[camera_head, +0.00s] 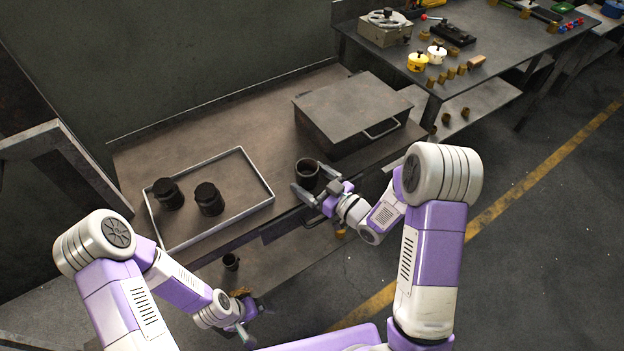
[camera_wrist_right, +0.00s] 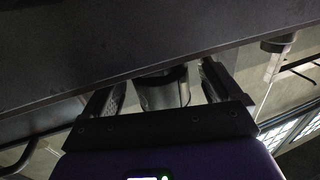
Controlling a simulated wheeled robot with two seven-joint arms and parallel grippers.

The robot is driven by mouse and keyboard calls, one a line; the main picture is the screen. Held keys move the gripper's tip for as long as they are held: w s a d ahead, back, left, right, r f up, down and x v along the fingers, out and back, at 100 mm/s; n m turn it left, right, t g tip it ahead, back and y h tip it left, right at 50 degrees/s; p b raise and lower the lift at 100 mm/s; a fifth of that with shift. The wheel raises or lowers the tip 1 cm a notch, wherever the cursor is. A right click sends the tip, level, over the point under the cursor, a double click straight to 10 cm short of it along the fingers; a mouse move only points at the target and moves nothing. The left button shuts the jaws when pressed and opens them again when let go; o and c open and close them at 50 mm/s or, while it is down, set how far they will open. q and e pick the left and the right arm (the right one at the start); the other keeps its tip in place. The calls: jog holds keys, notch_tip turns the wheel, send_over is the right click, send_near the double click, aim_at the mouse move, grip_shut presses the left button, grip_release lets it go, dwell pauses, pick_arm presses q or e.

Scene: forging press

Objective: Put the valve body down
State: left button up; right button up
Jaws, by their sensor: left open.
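A dark hollow cylinder, which I take for the valve body (camera_head: 307,174), stands upright near the bench's front edge, left of the grey box. My right gripper (camera_head: 316,186) is at its front side, one finger on each side. In the right wrist view the cylinder (camera_wrist_right: 163,90) shows between the spread fingers (camera_wrist_right: 160,92), with gaps visible on both sides. Two more dark cylindrical parts (camera_head: 168,193) (camera_head: 209,198) stand in the shallow tray (camera_head: 262,184) at the left. My left gripper (camera_head: 247,329) is open and low, below the bench front.
A grey box (camera_head: 352,104) with a handle stands right of the cylinder. A small dark cup (camera_head: 231,261) sits on a lower surface in front. A second table (camera_head: 495,50) at the upper right holds brass parts and gauges.

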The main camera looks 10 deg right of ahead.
jog(key=shift+r, duration=0.15)
jog(key=shift+s+d+p, duration=0.25)
jog(key=shift+p, duration=0.05)
jog(key=p+v, duration=0.1)
jog(key=v, duration=1)
jog(key=shift+s, duration=0.15)
